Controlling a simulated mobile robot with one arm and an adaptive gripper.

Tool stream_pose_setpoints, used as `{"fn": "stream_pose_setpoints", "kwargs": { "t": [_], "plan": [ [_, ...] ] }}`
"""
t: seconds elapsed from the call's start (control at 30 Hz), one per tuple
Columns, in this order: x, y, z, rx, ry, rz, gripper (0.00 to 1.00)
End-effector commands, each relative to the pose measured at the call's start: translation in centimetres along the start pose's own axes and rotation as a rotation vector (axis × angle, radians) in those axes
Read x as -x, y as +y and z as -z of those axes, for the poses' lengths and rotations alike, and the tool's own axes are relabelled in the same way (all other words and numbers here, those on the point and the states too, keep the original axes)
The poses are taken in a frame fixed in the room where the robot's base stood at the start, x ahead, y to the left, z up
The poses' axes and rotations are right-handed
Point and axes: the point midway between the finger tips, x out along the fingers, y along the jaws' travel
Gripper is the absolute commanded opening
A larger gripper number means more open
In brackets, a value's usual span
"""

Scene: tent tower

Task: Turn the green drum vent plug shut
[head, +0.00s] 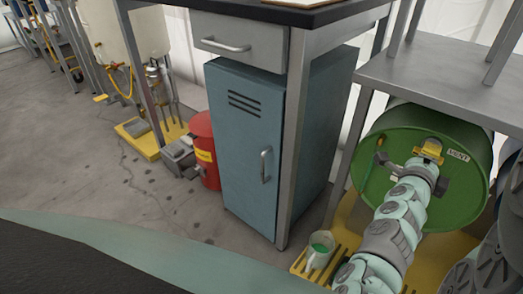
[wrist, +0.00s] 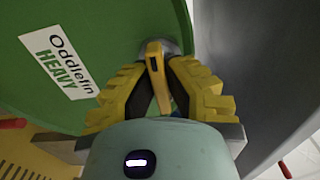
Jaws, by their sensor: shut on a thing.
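The green drum (head: 462,195) lies on its side under the grey bench at the right, its round end facing out. My gripper (head: 431,150) reaches up to the drum end, just left of the label. In the wrist view my gripper's (wrist: 160,78) yellow fingers close from both sides on the vent plug's narrow yellow handle (wrist: 155,58). The handle stands nearly upright, tilted slightly, in front of a grey round fitting. The green drum face (wrist: 105,15) fills the upper left. The plug is mostly hidden in the head view.
A teal cabinet (head: 240,150) stands left of the drum. A beaker with green liquid (head: 319,250) sits on the yellow slatted stand (head: 300,266) below the drum. A red can (head: 204,150) stands farther left. The grey bench top (head: 430,80) overhangs the drum.

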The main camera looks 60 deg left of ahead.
Motion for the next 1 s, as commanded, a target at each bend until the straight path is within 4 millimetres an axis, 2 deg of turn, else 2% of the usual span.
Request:
{"fn": "stream_pose_setpoints", "kwargs": {
  "t": [0.4, 0.43, 0.7, 1.0],
  "plan": [
    [0.08, 0.32, -0.16, -0.007, -0.005, -0.008, 0.0],
    [0.08, 0.31, -0.16, -0.007, -0.005, -0.008, 0.15],
    [0.04, 0.14, -0.09, -0.006, -0.003, -0.003, 0.41],
    [0.24, 0.09, -0.08, -0.005, -0.002, -0.002, 0.41]
  ]
}}
